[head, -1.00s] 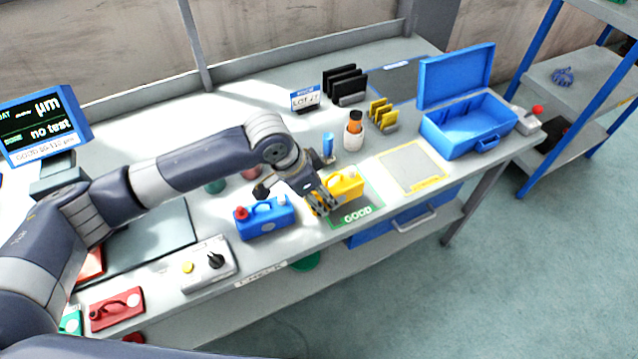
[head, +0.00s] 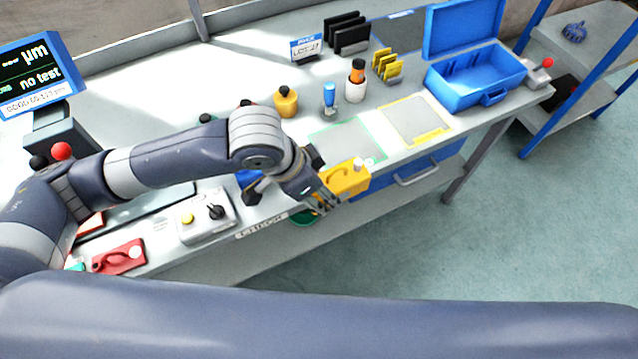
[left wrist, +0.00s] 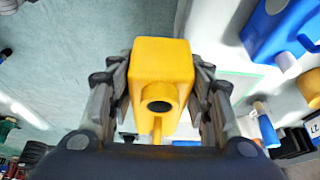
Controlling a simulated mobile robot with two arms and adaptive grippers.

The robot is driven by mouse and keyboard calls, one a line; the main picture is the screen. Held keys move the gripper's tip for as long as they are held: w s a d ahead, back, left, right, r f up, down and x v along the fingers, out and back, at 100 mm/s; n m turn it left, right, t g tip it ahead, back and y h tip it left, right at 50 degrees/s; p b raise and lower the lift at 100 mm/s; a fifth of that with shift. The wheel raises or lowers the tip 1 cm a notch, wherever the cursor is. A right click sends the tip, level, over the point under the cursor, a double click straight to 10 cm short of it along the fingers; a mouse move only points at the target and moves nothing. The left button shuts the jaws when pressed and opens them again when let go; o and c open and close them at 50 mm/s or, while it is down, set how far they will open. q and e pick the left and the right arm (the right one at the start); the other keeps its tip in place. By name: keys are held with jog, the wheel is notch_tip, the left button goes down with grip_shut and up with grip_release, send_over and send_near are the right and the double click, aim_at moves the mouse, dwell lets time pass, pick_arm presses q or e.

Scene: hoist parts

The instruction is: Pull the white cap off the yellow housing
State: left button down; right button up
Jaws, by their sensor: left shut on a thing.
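The yellow housing (head: 345,180) is off the bench mat, held near the bench's front edge. A small white cap (head: 358,162) shows at its upper right end in the head view. My left gripper (head: 325,197) is shut on the housing's other end. In the left wrist view the yellow housing (left wrist: 160,65) sits between both fingers, with a dark round opening facing the camera; I cannot make out the cap there. My right gripper is out of view.
The green-edged mat (head: 345,135) is empty. A yellow-framed mat (head: 415,120) lies right of it. A blue housing (head: 248,180) is mostly hidden by my left arm.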

pick_arm(q)
jog(key=shift+w+r+p, duration=0.15)
jog(key=shift+w+p, duration=0.35)
jog(key=shift+w, duration=0.95)
jog(key=shift+w+a+p, duration=0.2)
jog(key=shift+w+p, duration=0.35)
jog(key=shift+w, duration=2)
jog(key=shift+w+a, duration=0.1)
jog(key=shift+w, duration=2.15)
jog(key=shift+w+a, duration=0.15)
jog(key=shift+w, duration=1.65)
jog(key=shift+f+b, duration=0.45)
jog(key=shift+f, duration=2)
